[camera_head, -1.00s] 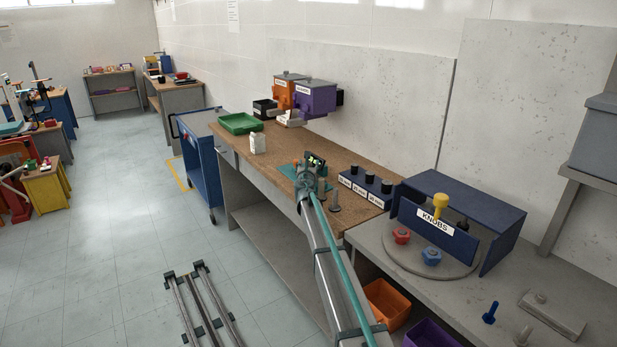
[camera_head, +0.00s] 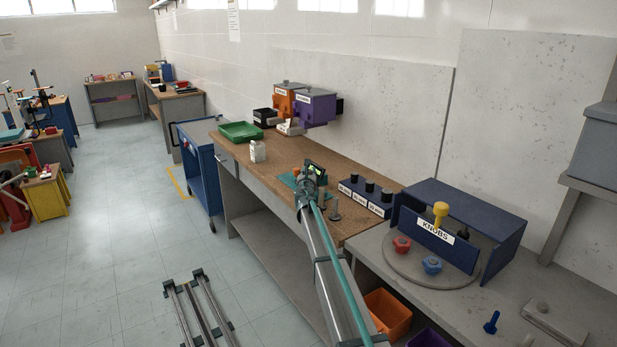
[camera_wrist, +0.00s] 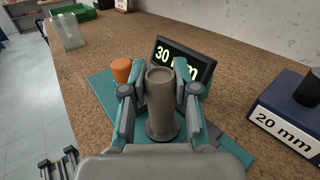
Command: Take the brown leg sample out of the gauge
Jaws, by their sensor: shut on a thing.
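The brown leg sample (camera_wrist: 160,105), a grey-brown upright cylinder with a wider foot, stands at the gauge in the wrist view. My gripper (camera_wrist: 159,91) has one finger on each side of it and is shut on it. The gauge has a teal base plate (camera_wrist: 104,92), an orange knob (camera_wrist: 122,69) and a dark display (camera_wrist: 198,63) reading 30 mm, partly hidden by a finger. I cannot tell whether the sample's foot touches the plate. In the head view my gripper (camera_head: 311,187) is over the gauge, and the arm hides the sample.
A blue holder (camera_head: 367,192) with black-topped pieces and size labels stands right of the gauge; its 20 mm label (camera_wrist: 284,128) shows in the wrist view. A whitish container (camera_head: 257,151) and green tray (camera_head: 240,131) are farther left.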

